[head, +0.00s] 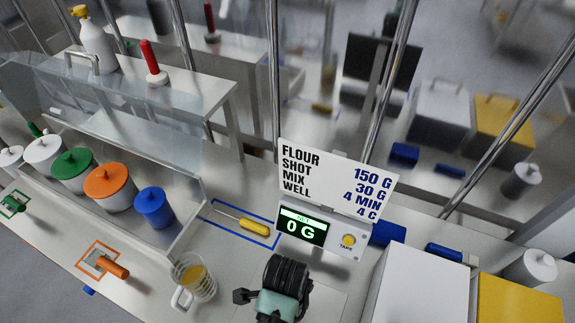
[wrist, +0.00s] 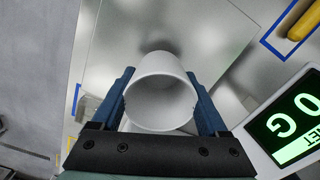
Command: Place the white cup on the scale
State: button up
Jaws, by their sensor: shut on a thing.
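The white cup (wrist: 160,92) shows in the wrist view with its round mouth facing the camera, and it looks empty. My gripper (wrist: 160,78) is shut on it, with one blue finger on each side. The scale (head: 319,231) shows in the head view, with its lit display reading 0 G and a yellow button. In the wrist view, the scale's display (wrist: 291,122) is to the right of my gripper. A flat metallic surface (wrist: 205,35) lies beyond the cup; I cannot tell whether the cup touches it. In the head view, my arm hides the cup.
A clear jug (head: 198,280) with yellow contents stands left of my arm. A yellow-handled tool (head: 253,228) lies in a blue outline behind. Lidded canisters (head: 110,187) line the left. An orange-handled tool (head: 112,267) lies front left. White (head: 418,285) and yellow (head: 518,301) boxes stand at right.

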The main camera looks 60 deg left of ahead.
jog(key=shift+f, duration=1.7)
jog(key=shift+f, duration=0.1)
